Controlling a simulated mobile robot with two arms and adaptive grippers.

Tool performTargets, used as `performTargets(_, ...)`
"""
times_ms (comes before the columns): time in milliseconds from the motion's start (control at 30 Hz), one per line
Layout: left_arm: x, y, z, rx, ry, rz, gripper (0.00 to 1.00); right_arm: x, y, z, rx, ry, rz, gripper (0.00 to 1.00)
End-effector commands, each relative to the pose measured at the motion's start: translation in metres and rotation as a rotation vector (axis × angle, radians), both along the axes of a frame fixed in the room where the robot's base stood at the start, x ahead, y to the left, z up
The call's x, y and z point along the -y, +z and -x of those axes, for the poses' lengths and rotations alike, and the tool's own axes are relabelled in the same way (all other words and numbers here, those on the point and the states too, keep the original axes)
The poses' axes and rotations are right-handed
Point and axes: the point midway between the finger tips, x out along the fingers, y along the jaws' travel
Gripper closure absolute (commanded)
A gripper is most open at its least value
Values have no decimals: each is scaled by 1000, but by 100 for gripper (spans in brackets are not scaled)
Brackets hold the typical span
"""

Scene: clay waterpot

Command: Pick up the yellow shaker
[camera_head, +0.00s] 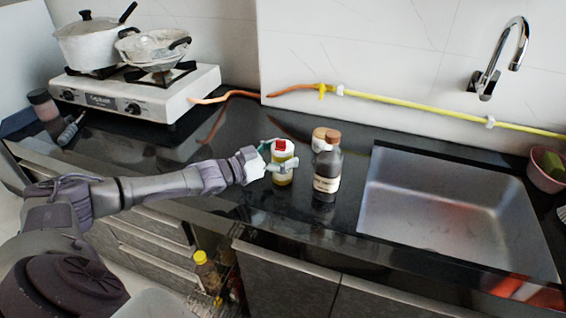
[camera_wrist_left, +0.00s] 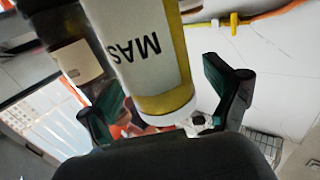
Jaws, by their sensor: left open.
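My right gripper is not in view.
A dark brown bottle (camera_head: 327,172) stands close to the right of the shaker, with a tan-lidded jar (camera_head: 319,137) behind it. The sink (camera_head: 440,200) is further right. A white stove (camera_head: 140,95) with pots is at the back left. The counter's front edge is near.

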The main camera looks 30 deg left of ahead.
Motion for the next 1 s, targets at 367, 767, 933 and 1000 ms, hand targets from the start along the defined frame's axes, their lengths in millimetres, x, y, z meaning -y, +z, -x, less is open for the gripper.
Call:
performTargets(367, -1, 0, 1, 0, 0, 0, 49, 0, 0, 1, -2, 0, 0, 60)
performTargets(767, 0, 1, 0, 1, 0, 0, 79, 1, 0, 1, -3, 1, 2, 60)
performTargets(933, -1, 20, 0, 4, 0, -2, 79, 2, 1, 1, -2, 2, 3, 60)
performTargets(1000, 0, 34, 1, 4, -1, -1, 79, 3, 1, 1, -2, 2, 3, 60)
